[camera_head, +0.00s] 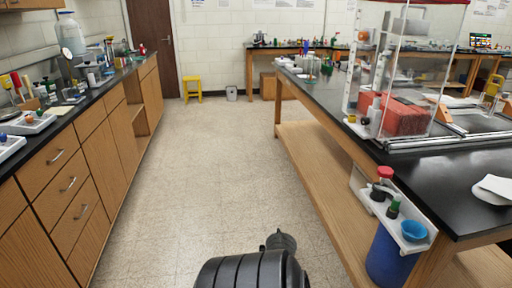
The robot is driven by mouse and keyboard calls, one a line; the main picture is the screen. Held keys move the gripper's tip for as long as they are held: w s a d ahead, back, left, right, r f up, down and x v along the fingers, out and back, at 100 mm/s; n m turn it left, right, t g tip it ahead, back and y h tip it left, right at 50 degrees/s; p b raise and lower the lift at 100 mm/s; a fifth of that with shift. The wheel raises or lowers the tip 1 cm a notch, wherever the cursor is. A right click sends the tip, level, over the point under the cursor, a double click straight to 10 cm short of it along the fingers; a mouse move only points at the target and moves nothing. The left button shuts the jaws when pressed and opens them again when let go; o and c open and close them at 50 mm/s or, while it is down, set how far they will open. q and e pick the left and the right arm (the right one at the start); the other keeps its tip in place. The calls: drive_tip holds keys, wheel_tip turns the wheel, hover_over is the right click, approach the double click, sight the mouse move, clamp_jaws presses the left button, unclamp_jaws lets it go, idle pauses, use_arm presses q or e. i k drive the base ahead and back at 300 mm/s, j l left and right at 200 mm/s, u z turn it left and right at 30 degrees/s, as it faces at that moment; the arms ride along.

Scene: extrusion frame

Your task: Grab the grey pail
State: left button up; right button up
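A small light grey pail (231,93) stands on the floor at the far end of the room, near the back wall. It is small in the view, so its handle and inside cannot be made out. Nothing touches it that I can see. A dark ribbed part, seemingly of my own arm, shows at the bottom middle. No gripper fingers are visible, and the pail is far from me.
A yellow stool (192,88) stands left of the pail and a brown box (268,86) right of it. Wooden cabinets (75,180) line the left; a black-topped bench (345,125) with a low shelf runs along the right. The floor aisle (200,165) between is clear.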

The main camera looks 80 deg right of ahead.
sight(279, 240)
drive_tip(key=z, duration=3)
